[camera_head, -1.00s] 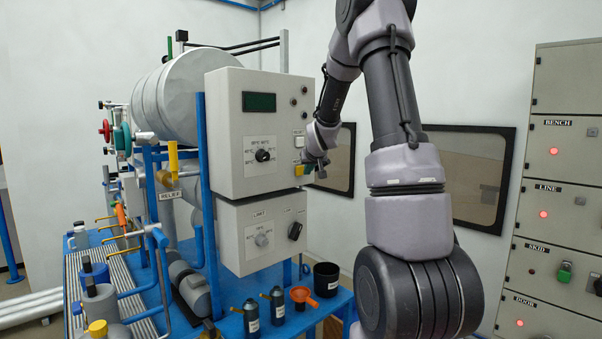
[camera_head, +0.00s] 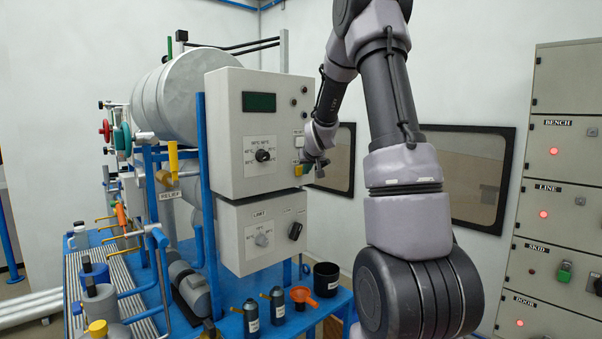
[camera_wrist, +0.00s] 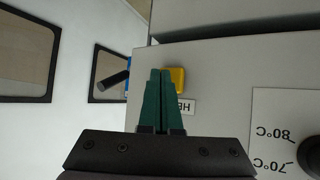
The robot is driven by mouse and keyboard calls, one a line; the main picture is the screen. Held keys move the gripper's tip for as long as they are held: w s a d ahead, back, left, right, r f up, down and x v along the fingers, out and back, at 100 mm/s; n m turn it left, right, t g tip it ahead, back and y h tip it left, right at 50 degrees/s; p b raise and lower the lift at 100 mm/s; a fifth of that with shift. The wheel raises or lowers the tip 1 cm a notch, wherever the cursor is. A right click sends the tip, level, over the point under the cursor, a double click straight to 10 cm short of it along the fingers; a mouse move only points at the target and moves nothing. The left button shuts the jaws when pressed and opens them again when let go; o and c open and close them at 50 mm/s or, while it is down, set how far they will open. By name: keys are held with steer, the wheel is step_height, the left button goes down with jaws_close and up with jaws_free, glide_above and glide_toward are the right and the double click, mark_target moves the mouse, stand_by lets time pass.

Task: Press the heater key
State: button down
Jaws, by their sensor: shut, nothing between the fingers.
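The heater key is a yellow square key (camera_wrist: 177,79) on the upper control box (camera_head: 225,165), with a partly hidden label (camera_wrist: 187,107) starting "HE" beside it in the wrist view. My gripper (camera_wrist: 160,72) is shut and empty, its green fingertips at the edge of the yellow key and overlapping it in the picture. Whether the tips touch the key I cannot tell. In the head view my gripper (camera_head: 310,168) is at the box's right edge and hides most of the key.
A second box (camera_head: 262,235) with knobs hangs below. A dark lever (camera_wrist: 114,79) sticks out near the fingers. A cabinet with red lamps (camera_head: 555,200) stands at the right.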

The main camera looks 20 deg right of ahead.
steer(key=shift+w+a, duration=0.2)
steer(key=shift+w, duration=0.2)
stand_by(0.5)
steer(key=shift+s, duration=0.1)
steer(key=shift+s+d, duration=0.3)
steer(key=shift+s, duration=0.4)
steer(key=shift+s, duration=0.1)
steer(key=s, duration=0.1)
steer(key=s+d, duration=0.1)
steer(key=s, duration=0.2)
steer(key=shift+s+d, duration=0.25)
steer(key=shift+d, duration=0.1)
stand_by(0.6)
